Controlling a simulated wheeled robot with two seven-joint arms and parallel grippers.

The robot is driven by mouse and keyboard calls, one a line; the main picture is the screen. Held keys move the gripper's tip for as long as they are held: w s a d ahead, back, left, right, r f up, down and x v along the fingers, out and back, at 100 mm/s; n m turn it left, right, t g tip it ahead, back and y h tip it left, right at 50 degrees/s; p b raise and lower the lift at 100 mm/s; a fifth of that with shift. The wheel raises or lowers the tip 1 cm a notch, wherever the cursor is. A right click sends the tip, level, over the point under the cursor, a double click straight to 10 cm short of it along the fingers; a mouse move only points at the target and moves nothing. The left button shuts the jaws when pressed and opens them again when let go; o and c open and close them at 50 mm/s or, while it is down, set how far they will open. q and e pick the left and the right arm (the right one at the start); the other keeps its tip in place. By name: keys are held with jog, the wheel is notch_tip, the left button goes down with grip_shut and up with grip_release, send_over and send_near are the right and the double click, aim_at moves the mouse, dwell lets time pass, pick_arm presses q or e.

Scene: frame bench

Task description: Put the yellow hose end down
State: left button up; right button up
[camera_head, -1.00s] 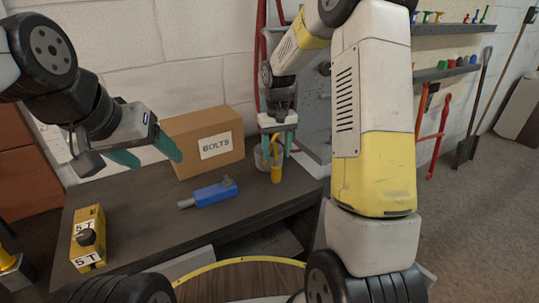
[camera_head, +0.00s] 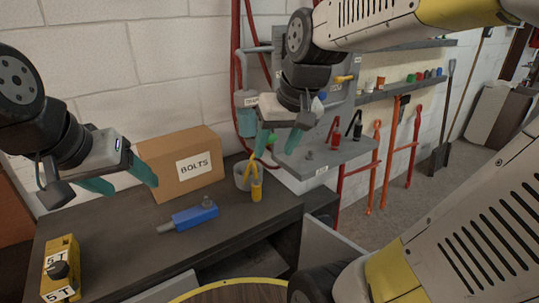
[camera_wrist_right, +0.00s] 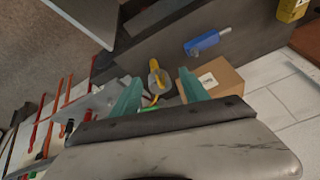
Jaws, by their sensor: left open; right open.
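The yellow hose end (camera_head: 257,188) stands roughly upright on the dark bench, beside a grey cup (camera_head: 242,180). A yellow hose curves up from it. In the right wrist view the hose end (camera_wrist_right: 154,65) and the cup (camera_wrist_right: 163,84) show between and beyond my fingers. My right gripper (camera_head: 276,150) is open with teal fingers, above and slightly right of the hose end. Nothing shows held between the fingers. My left gripper (camera_head: 128,182) is open and empty, left of the box and above the bench.
A cardboard BOLTS box (camera_head: 185,165) stands at the back of the bench. A blue tool (camera_head: 190,218) lies in front of it. A yellow 5 T block (camera_head: 61,268) sits at the left. A grey shelf (camera_head: 325,155) with small items is right of my right gripper.

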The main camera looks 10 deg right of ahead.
jog(key=s+t, duration=0.1)
jog(key=s, duration=0.5)
jog(key=shift+s+a+t, duration=0.15)
jog(key=shift+a+t, duration=0.05)
jog(key=shift+t, duration=0.1)
